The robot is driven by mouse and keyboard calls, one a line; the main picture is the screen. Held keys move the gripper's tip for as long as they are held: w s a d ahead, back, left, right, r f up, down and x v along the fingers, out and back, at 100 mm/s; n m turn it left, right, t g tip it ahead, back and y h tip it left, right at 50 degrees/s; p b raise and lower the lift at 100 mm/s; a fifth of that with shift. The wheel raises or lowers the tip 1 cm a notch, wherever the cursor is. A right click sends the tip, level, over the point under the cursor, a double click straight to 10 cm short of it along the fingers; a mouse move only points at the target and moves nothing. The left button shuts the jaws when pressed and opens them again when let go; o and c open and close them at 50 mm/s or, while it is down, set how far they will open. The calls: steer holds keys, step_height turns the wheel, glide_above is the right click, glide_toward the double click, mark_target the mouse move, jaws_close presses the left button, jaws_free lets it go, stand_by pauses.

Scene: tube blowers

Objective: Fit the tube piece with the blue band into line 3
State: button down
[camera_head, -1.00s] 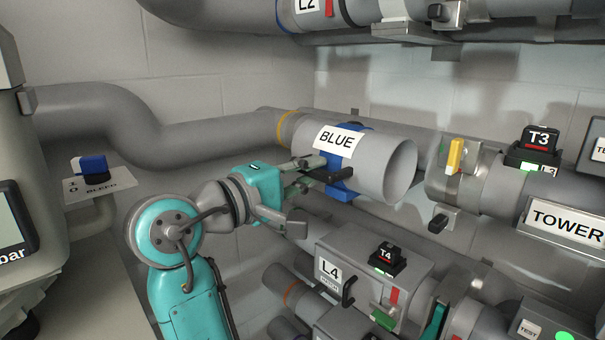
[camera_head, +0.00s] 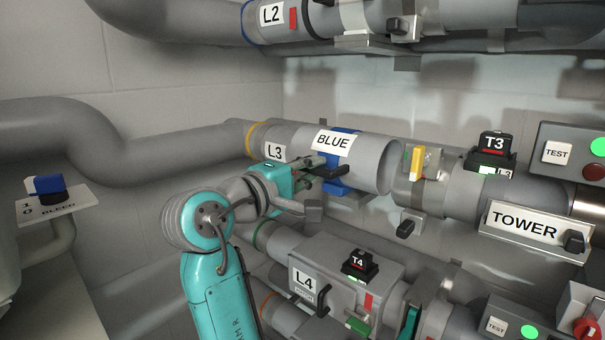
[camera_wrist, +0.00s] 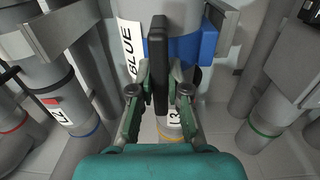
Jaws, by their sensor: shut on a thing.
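The grey tube piece (camera_head: 368,158) has a blue band (camera_head: 340,187), a BLUE label and a black handle (camera_wrist: 158,62). My gripper (camera_head: 318,172) is shut on the handle and holds the piece roughly level. In the wrist view my gripper (camera_wrist: 158,98) has a finger on each side of the handle. Line 3's left pipe (camera_head: 222,140), with an orange ring and L3 label, lies left of the piece. Its right-hand collar (camera_head: 405,180), with a yellow lever (camera_head: 417,163), lies just right of the piece's end. Whether either end touches or lines up is unclear.
The L2 line (camera_head: 340,18) runs above. The L4 housing (camera_head: 330,278) with T4 box (camera_head: 359,265) sits below. To the right are the T3 box (camera_head: 491,155) and TOWER plate (camera_head: 533,225). A bleed switch (camera_head: 48,188) is at left.

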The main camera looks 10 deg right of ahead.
mark_target(328, 163)
steer(key=shift+x, duration=2.9)
steer(key=shift+f, duration=1.55)
steer(key=c, duration=1.1)
jaws_free()
steer(key=shift+o, duration=0.2)
steer(key=v, duration=1.2)
steer(key=shift+f, duration=0.1)
